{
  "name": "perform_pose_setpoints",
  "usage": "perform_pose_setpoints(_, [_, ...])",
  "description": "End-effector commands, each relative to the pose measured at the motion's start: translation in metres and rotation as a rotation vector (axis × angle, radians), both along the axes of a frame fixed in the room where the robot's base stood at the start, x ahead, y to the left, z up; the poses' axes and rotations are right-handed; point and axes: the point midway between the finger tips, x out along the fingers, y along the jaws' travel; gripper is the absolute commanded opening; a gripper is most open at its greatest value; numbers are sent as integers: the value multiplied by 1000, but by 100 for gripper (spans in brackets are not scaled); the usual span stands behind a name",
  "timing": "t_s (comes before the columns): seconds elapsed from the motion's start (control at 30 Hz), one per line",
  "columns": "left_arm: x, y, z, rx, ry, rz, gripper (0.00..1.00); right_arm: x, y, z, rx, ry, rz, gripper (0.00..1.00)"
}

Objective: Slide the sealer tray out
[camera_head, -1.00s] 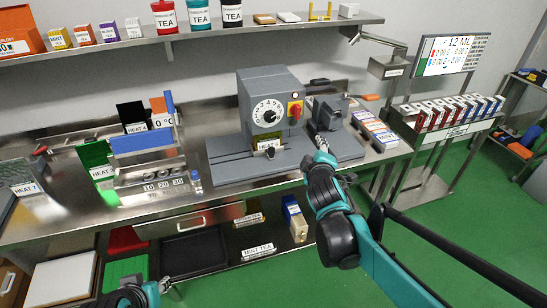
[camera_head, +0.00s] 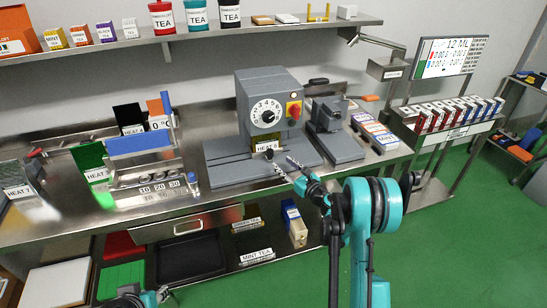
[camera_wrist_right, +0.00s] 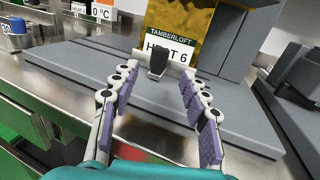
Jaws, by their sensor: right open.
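The grey sealer (camera_head: 262,105) with a round dial and red switch stands on the steel bench. Its tray front has a small dark knob (camera_head: 269,154), which also shows in the right wrist view (camera_wrist_right: 158,63). A gold Tamberloft packet (camera_wrist_right: 180,25) labelled HEAT 6 stands upright behind the knob. My right gripper (camera_head: 283,166) is open, just in front of the knob. In the right wrist view its fingers (camera_wrist_right: 160,110) are spread on both sides, with the knob ahead of their tips and nothing between them. My left gripper (camera_head: 150,299) is low at the bottom edge, partly cut off.
A second grey machine (camera_head: 328,118) stands right of the sealer. A blue-and-grey heater unit (camera_head: 140,145) stands to the left. Tea boxes (camera_head: 374,134) lie farther right. The sealer's grey base (camera_head: 225,172) is clear in front.

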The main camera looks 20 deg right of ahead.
Motion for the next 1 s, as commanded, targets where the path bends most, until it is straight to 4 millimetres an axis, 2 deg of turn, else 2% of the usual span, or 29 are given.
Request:
perform_pose_setpoints(0.4, [0,0,-15,0,0,0,33,59,22,0,4,-1,0,45])
perform_pose_setpoints(0.53, [0,0,-16,0,0,0,33,67,25,1,4,-1,-1,45])
perform_pose_setpoints(0.8, [0,0,-16,0,0,0,33,68,25,2,5,0,-2,45])
perform_pose_setpoints(0.97, [0,0,-16,0,0,0,33,68,25,2,5,0,-2,3])
perform_pose_setpoints(1.0, [0,0,-16,0,0,0,33,68,25,2,5,0,-2,0])
